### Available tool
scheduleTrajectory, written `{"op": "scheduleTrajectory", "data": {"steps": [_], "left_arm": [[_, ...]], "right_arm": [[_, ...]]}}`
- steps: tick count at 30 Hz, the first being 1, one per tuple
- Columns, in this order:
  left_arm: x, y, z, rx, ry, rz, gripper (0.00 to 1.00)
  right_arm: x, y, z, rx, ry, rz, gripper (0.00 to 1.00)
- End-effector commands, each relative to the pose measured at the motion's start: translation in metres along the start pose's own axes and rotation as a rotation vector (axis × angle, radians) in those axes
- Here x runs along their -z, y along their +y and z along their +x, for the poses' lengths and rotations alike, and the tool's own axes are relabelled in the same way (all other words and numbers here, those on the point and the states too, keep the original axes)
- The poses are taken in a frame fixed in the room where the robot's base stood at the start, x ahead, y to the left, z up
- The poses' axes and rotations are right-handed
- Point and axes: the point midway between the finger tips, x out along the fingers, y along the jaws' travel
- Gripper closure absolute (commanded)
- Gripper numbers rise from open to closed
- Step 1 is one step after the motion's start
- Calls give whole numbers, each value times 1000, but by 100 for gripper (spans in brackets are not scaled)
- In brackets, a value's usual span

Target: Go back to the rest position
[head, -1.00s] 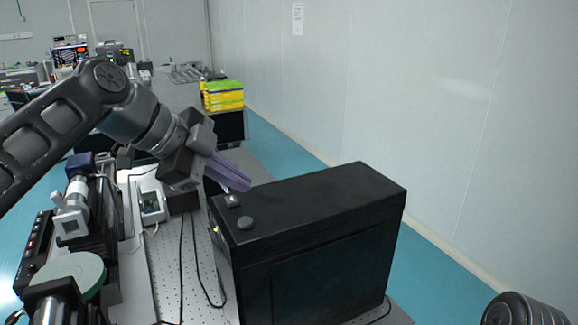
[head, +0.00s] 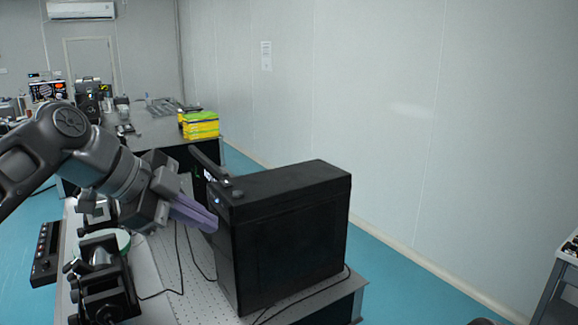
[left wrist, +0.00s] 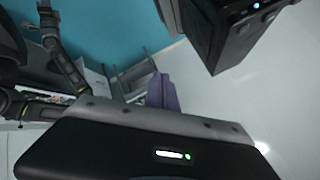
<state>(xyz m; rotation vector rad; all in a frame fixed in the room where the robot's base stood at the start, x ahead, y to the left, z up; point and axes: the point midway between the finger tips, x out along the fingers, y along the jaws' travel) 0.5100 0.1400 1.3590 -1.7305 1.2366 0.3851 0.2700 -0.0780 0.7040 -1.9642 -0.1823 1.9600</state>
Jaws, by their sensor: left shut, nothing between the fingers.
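My left gripper (head: 207,222) is shut and empty, its purple fingers together. In the head view it points right, beside the left end of a large black box (head: 290,235), overlapping its edge in the picture. I cannot tell whether they touch. A small blue light (head: 216,201) glows on that end of the box. In the left wrist view the purple fingers (left wrist: 162,92) show closed, and the corner of a black box (left wrist: 225,35) with a blue light and knobs is at the upper right, apart from them. My right gripper is not seen.
The box stands on a perforated optical table (head: 190,290) with loose cables. Black optical mounts (head: 105,285) and a strip with buttons (head: 46,253) are at left. A farther table holds yellow-green packs (head: 200,125). Another table edge (head: 565,255) is at right. Blue floor lies between.

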Motion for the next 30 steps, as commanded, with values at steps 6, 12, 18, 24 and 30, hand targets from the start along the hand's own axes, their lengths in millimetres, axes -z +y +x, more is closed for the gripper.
{"op": "scheduleTrajectory", "data": {"steps": [6, 12, 18, 24, 30], "left_arm": [[-1, -12, 0, 48, 0, -110, 100], [-6, -35, 6, 153, 3, -278, 100], [-32, -53, 45, 263, 11, -545, 100], [-84, -42, 130, 315, 2, -862, 100], [-157, 30, 251, 324, -45, -1229, 100]], "right_arm": [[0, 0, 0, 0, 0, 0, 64], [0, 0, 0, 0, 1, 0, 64], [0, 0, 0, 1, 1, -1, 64], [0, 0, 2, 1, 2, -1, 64], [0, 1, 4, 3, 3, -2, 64]]}}
